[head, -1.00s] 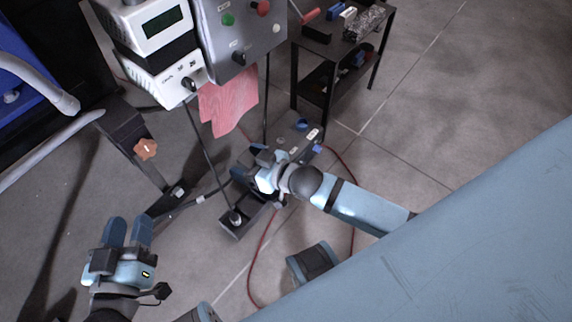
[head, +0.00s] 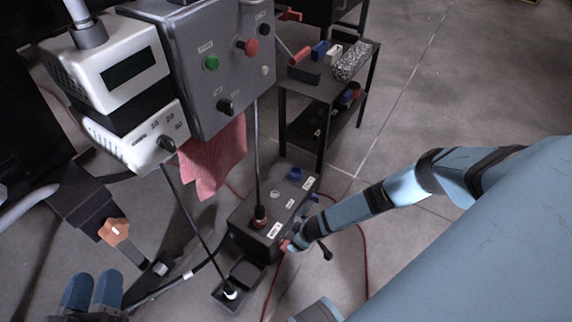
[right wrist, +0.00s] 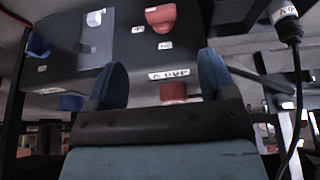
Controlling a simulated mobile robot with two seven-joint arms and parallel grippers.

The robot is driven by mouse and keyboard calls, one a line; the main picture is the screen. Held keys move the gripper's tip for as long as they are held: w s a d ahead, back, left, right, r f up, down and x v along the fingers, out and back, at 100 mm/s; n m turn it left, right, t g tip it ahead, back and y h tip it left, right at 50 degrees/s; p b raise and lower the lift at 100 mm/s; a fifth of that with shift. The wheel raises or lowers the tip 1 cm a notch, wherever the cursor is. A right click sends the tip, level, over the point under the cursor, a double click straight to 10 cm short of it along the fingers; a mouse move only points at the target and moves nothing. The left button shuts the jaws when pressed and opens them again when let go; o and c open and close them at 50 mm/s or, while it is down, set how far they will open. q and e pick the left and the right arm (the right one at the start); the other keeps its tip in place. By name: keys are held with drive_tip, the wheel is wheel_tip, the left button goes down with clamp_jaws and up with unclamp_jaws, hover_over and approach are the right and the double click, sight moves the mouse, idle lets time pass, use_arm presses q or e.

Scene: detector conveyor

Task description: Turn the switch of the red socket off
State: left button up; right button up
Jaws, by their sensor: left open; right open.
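The dark socket box (head: 250,240) stands on the floor. My right gripper (head: 291,243) is low at the box's near right side, partly hidden. In the right wrist view, the box (right wrist: 200,45) fills the upper part. My open right fingers (right wrist: 162,80) stand either side of a small red knob (right wrist: 172,91), below a white label; I cannot tell whether they touch it. My left gripper (head: 92,292) is open and empty at the lower left.
A smaller black block (head: 240,272) with a plug sits in front. A black shelf (head: 325,90) stands behind.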

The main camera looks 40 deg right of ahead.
drive_tip(key=b, duration=0.4)
approach(284, 245)
wheel_tip(284, 245, down, 3)
use_arm(q)
drive_tip(key=shift+w+a+f+m+h+b, duration=0.1)
drive_tip(key=shift+w+a+f+m+b, duration=0.1)
drive_tip(key=shift+w+f+m+b, duration=0.35)
drive_tip(key=shift+w+a+f+m+h+b, duration=0.1)
drive_tip(key=shift+w+a+f+m+b, duration=0.1)
drive_tip(key=shift+f+m+b, duration=0.55)
drive_tip(key=shift+w+a+f+m+h+b, duration=0.15)
drive_tip(key=shift+w+f+m, duration=0.25)
drive_tip(key=shift+f, duration=0.45)
use_arm(e)
drive_tip(key=shift+x, duration=2.8)
drive_tip(key=shift+w+d, duration=0.1)
drive_tip(key=shift+w, duration=0.05)
drive_tip(key=c, duration=0.9)
